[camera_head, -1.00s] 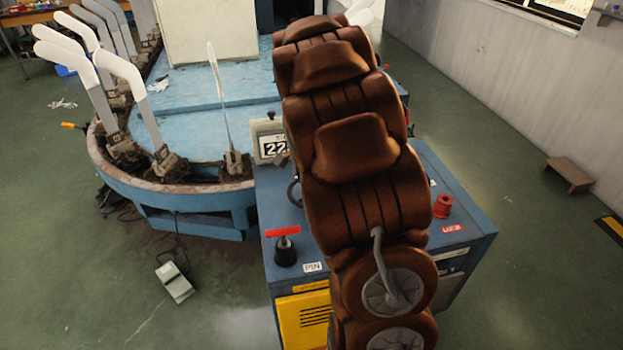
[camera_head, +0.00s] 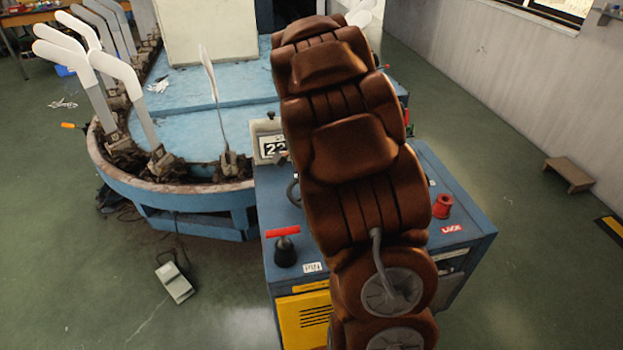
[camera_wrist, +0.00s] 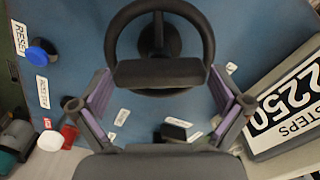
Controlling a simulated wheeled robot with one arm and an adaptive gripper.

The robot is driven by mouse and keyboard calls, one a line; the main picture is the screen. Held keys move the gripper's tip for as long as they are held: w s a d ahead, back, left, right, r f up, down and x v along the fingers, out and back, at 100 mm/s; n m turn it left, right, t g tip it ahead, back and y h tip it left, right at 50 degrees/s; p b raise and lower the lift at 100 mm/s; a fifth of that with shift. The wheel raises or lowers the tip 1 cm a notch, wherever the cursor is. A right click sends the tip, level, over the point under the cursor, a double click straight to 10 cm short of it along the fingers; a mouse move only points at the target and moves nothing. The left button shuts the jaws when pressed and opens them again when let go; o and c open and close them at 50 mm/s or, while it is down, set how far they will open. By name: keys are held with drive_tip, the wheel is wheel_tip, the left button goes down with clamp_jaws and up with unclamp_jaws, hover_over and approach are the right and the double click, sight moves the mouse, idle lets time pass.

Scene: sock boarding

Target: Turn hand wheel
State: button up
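The black hand wheel (camera_wrist: 112,35) shows at the top middle of the wrist view, on a blue panel. A dark bar crosses its near part; I cannot tell whether it belongs to the wheel or to my gripper. My gripper (camera_wrist: 161,92) is open, with its purple-padded fingers spread wide to the left and right, and nothing visibly held between them. In the head view only the left edge of the hand wheel (camera_head: 292,192) shows beside my brown arm, which hides the rest of it and my gripper. I cannot tell whether the fingers touch the wheel.
A counter box (camera_wrist: 258,140) reading 2250 STEPS stands at the right in the wrist view. A round blue machine (camera_head: 180,196) with white sock forms stands behind to the left.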

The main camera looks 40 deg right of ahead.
wheel_tip(320, 180, up, 12)
idle(0.6)
idle(0.5)
drive_tip(key=s+a+r+n+p, duration=0.25)
drive_tip(key=s+a+n, duration=0.65)
drive_tip(key=s+a, duration=0.5)
drive_tip(key=s+a+f+n+g+p, duration=0.1)
drive_tip(key=s+a+f+n, duration=0.1)
drive_tip(key=s+a+n, duration=0.2)
drive_tip(key=s+a+f+n+p, duration=0.2)
drive_tip(key=s+a+n, duration=0.2)
drive_tip(key=s, duration=0.6)
drive_tip(key=shift+a+g, duration=0.35)
drive_tip(key=shift+g, duration=0.05)
drive_tip(key=shift+f, duration=0.1)
drive_tip(key=shift+c, duration=0.4)
